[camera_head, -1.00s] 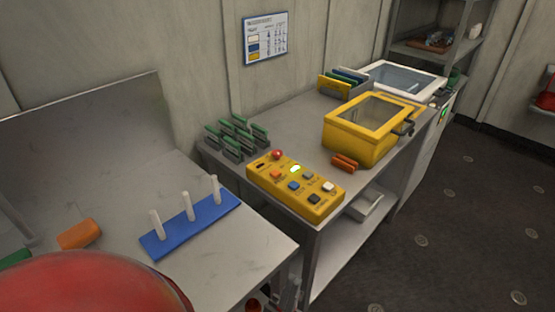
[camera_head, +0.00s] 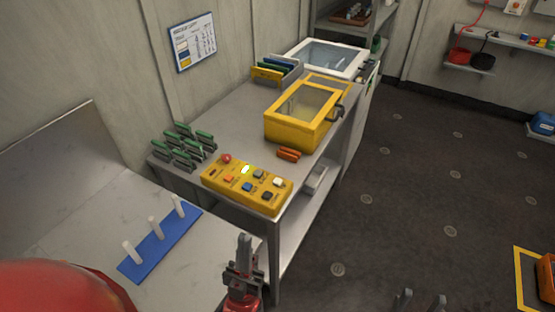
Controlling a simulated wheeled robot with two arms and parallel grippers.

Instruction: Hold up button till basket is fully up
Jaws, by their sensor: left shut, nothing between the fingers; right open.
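The yellow control box (camera_head: 222,186) lies on the grey bench with a red knob (camera_head: 226,158), a glowing pale-green light (camera_head: 246,170) and several orange, blue, grey, white and black buttons. Its labels are too small to read, so I cannot tell which is the up button. No basket is clearly recognisable. My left gripper (camera_head: 244,241) is shut and empty, pointing up in front of the bench, apart from the control box. My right gripper (camera_head: 420,298) is open and empty at the bottom edge; only its fingertips show.
A yellow windowed box (camera_head: 290,134) and a white-framed lidded unit (camera_head: 358,66) stand farther back on the bench. Green-topped clips (camera_head: 176,158) and orange pieces (camera_head: 289,154) flank the control box. A blue peg board (camera_head: 130,269) lies at left. Open floor (camera_head: 420,190) is at right.

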